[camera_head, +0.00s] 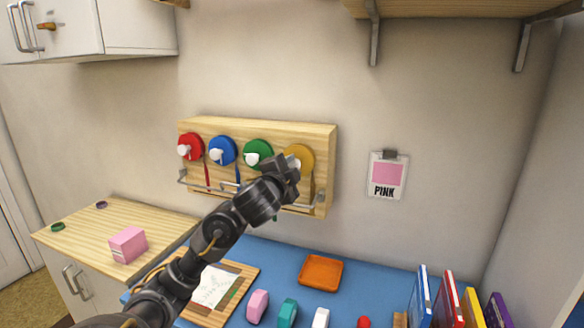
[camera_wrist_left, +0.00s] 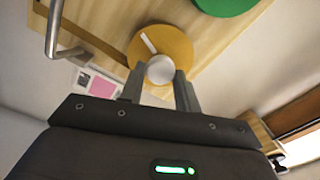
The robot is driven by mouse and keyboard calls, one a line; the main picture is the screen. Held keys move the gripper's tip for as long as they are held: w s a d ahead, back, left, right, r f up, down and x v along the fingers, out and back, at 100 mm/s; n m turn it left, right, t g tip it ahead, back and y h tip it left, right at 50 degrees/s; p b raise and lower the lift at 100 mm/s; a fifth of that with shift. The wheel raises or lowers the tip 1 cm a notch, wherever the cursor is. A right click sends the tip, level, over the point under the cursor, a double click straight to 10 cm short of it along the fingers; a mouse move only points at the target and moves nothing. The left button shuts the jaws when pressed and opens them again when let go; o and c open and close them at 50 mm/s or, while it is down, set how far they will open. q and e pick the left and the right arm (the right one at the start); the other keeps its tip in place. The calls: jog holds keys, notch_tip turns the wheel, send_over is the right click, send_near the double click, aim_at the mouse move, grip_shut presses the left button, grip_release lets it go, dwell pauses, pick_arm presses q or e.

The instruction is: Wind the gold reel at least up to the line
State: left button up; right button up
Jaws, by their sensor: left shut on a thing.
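The gold reel (camera_head: 303,155) is the rightmost of the reels on a wooden wall board (camera_head: 322,146). In the wrist view the gold reel (camera_wrist_left: 177,42) has a white line mark on its face and a white round knob (camera_wrist_left: 160,69). My left gripper (camera_head: 290,166) is at the gold reel and covers part of it. In the wrist view its two fingers (camera_wrist_left: 160,82) are shut on the white knob, one finger on each side. The line for the gold reel's ribbon cannot be made out. My right gripper is not in view.
Red (camera_head: 190,147), blue (camera_head: 222,151) and green (camera_head: 258,153) reels sit to the left on the board. Below are an orange tray (camera_head: 321,272) and coloured blocks on a blue surface. A PINK card (camera_head: 388,178) hangs at right.

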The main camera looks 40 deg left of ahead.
pick_arm(q)
jog(key=shift+a+r+n, duration=0.1)
jog(key=shift+r+n, duration=0.05)
jog(key=shift+n, duration=1.45)
jog(key=o, duration=1)
jog(key=shift+a, duration=0.15)
jog(key=shift+d, duration=0.2)
